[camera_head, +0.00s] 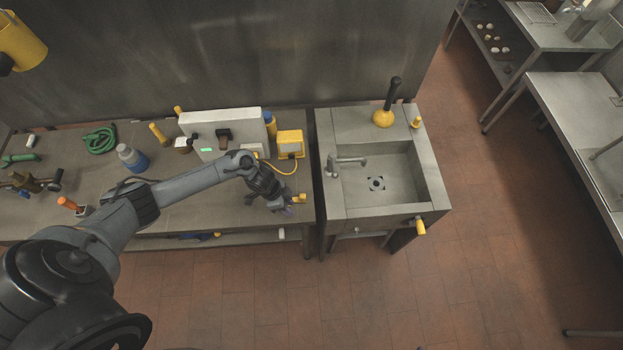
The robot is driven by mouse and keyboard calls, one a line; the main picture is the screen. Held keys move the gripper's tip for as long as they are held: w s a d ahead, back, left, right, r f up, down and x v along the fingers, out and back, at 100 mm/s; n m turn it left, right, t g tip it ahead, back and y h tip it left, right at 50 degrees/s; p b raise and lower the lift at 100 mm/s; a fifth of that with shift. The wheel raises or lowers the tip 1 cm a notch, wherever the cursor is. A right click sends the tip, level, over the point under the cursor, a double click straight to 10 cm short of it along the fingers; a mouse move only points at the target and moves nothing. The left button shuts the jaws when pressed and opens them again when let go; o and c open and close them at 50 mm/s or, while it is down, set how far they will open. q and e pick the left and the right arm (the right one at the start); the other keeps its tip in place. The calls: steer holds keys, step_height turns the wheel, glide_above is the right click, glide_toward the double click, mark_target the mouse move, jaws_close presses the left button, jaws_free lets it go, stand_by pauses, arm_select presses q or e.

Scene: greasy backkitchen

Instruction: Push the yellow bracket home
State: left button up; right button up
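My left arm reaches in from the left across the steel worktable, and my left gripper (287,208) is low at the table's front right corner. A small yellow piece (299,198), possibly the yellow bracket, shows right beside the fingertips. I cannot tell whether the fingers touch or hold it, as they are small and dark. A yellow box (290,144) with a yellow cable stands behind the gripper, next to a white panel-like unit (225,128) with a green light. My wrist hides part of the table there. My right gripper is not in view.
The worktable (190,205) also holds a blue-and-white bottle (132,158), a green coil (101,139) and an orange-handled tool (68,203). A steel sink (385,178) with a tap (347,161) and a plunger (385,115) stands to the right. Tiled floor (480,260) beyond is clear.

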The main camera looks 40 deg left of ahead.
mark_target(301, 196)
arm_select(q)
steer(key=w+a+r, duration=0.3)
steer(key=w, duration=0.1)
steer(key=shift+t, duration=0.5)
steer(key=b+x, duration=0.2)
steer(key=b, duration=0.1)
steer(key=w+b+x, duration=0.1)
steer(key=b+x, duration=0.2)
steer(key=shift+w+d+f+y+b, duration=0.15)
steer(key=shift+w+d+f+b, duration=0.1)
steer(key=shift+f+b, duration=0.25)
steer(key=shift+w+d+f+y+b, duration=0.2)
steer(key=shift+f+b, duration=0.15)
steer(key=shift+f, duration=0.25)
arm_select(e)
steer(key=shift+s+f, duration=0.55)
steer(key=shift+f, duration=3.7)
arm_select(q)
jaws_close()
steer(key=shift+r+p, duration=2.05)
steer(key=shift+p, duration=0.15)
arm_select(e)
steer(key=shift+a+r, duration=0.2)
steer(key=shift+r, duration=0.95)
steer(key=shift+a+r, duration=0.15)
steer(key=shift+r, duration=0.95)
